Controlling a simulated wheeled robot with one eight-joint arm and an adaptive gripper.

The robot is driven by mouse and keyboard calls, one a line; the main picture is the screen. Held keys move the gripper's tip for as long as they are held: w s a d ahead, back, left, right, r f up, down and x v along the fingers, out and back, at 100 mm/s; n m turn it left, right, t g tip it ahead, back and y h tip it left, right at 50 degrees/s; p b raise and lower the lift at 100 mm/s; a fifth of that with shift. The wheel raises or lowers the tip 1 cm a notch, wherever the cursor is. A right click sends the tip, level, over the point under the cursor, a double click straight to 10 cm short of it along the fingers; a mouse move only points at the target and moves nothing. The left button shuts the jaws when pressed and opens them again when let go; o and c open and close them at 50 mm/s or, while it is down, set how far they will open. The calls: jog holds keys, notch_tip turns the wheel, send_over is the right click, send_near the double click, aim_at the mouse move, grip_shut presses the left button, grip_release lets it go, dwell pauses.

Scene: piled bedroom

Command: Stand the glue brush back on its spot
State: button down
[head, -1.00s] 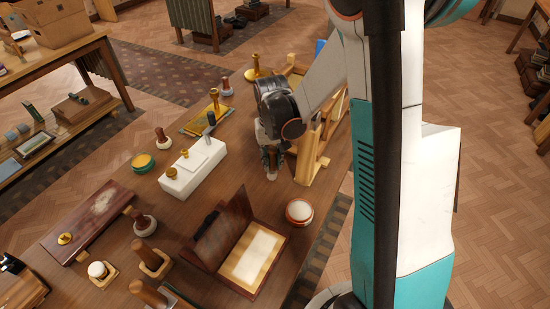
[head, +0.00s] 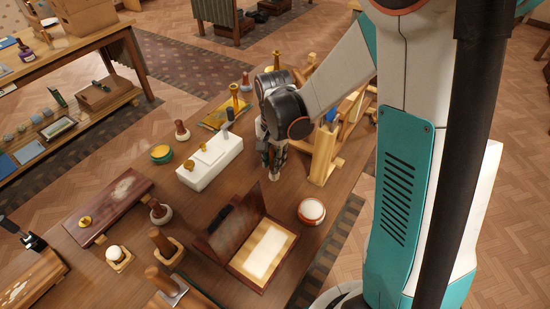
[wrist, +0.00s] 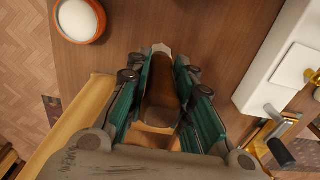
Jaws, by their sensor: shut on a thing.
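My gripper (head: 272,158) is shut on a brown, cylindrical-handled thing with a pale end, which I take to be the glue brush (wrist: 162,92). In the wrist view, the handle lies between the green finger pads of my gripper (wrist: 159,76). In the head view, only a small pale tip of the brush (head: 274,177) shows below the fingers, just over the table. I cannot tell whether it touches the wood. The brush's spot is not clearly identifiable.
A white block (head: 212,163) stands left of my gripper and a wooden frame (head: 324,155) close on its right. An orange-rimmed bowl (head: 311,211) and an open wooden case (head: 240,262) are nearer. Bare tabletop lies between the gripper and the case.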

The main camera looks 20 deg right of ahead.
aim_at(274, 176)
notch_tip(274, 176, down, 6)
jog(key=b, duration=0.5)
jog(key=shift+f+b, duration=1.05)
jog(key=shift+b, duration=0.05)
dwell(1.3)
jog(key=c, duration=1.3)
grip_release()
jog(key=shift+r, duration=0.15)
jog(key=shift+r+p, duration=2.85)
jog(key=shift+r, duration=1.05)
